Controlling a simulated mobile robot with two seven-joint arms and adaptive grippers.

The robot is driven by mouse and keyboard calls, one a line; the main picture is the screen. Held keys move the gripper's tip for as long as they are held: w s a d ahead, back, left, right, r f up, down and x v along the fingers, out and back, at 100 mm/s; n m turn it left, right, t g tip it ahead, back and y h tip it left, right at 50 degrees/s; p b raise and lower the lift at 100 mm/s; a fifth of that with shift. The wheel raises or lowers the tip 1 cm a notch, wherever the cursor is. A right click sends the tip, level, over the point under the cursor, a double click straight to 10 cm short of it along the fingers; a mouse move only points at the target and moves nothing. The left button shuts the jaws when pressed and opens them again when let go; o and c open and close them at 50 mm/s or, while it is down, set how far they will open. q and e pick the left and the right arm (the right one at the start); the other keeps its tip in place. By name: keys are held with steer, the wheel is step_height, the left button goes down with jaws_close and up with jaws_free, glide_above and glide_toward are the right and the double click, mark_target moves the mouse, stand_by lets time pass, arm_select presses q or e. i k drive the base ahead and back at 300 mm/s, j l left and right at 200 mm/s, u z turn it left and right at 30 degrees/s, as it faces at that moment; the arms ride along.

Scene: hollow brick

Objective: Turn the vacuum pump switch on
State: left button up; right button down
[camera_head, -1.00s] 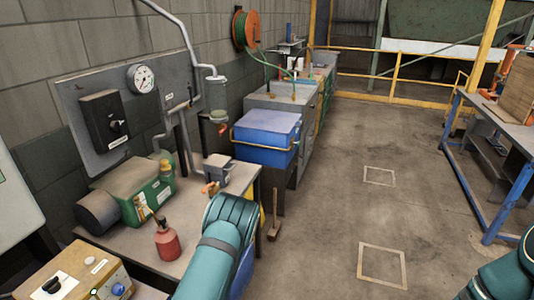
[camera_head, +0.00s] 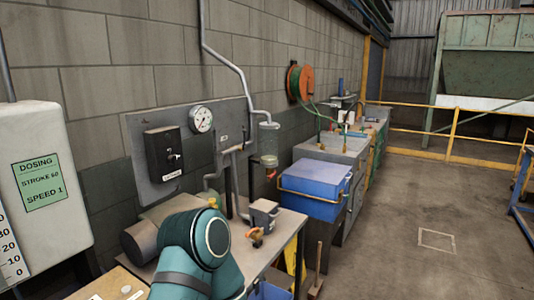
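A black switch box (camera_head: 163,153) with a dark rotary knob (camera_head: 173,157) is mounted on a grey wall panel (camera_head: 138,128). A small label (camera_head: 172,176) is below the knob, too small to read. A round white gauge (camera_head: 200,119) is to the right of the box. The pump unit on the bench below shows its dark rounded end (camera_head: 139,242). Most of its green body is hidden behind my teal arm. That arm's bulky joint fills the lower middle, below the switch box in the picture. Neither gripper is in view.
A white dosing tank (camera_head: 42,140) stands at the left. A small grey box (camera_head: 264,215) sits on the bench (camera_head: 270,246). Pipes and a clear filter bowl (camera_head: 268,140) hang right of the panel. A blue lidded box (camera_head: 316,180) stands beyond. Open floor (camera_head: 400,220) lies right.

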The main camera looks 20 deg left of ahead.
mark_target(172, 159)
steer(key=u, duration=1.2)
steer(key=i+l, duration=0.05)
